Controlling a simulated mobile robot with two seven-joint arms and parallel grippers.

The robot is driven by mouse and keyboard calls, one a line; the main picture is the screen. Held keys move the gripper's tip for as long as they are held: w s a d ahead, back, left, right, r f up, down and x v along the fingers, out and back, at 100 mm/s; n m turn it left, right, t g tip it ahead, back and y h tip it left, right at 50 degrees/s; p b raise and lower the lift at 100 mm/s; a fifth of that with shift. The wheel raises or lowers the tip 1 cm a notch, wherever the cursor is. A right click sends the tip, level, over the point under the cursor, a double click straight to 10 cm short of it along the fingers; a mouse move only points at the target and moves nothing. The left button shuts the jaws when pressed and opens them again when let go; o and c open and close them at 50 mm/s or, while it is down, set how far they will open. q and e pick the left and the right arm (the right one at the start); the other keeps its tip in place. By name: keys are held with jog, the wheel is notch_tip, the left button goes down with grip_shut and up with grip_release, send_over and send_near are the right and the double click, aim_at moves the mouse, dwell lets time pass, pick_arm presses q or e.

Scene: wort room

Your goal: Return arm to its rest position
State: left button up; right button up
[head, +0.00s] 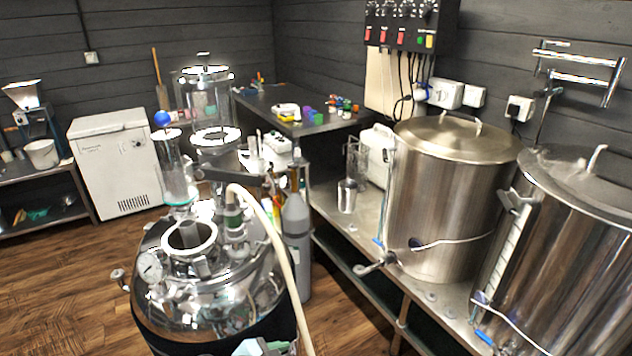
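Neither of my grippers can be made out in the head view, and no clear part of either arm shows. A small pale and dark piece (262,347) is cut off by the bottom edge, and I cannot tell what it is. Just above it stands a shiny steel vessel (205,290) with a round gauge (150,268), an open port (189,238) and tall glass columns (205,100) on top. A cream hose (275,240) runs from its top down to the bottom edge.
Two large steel kettles (440,200) (570,250) stand on a steel bench (345,222) at the right. A grey gas cylinder (297,235) stands behind the vessel. A white chest freezer (115,160) is at the back left. The wooden floor (65,270) at the left is clear.

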pick_arm(q)
jog(key=s+a+f+n+t+y, duration=0.1)
jog(key=s+a+f+n, duration=0.4)
jog(key=s, duration=0.5)
jog(key=s+a+f+n+t+y, duration=0.1)
jog(key=s+a+f+n+y, duration=0.3)
jog(key=s+a+f, duration=0.5)
jog(key=shift+s+a+f+n+t+y, duration=0.15)
jog(key=shift+s+a+n+t+y, duration=0.2)
jog(key=shift+s+a, duration=0.4)
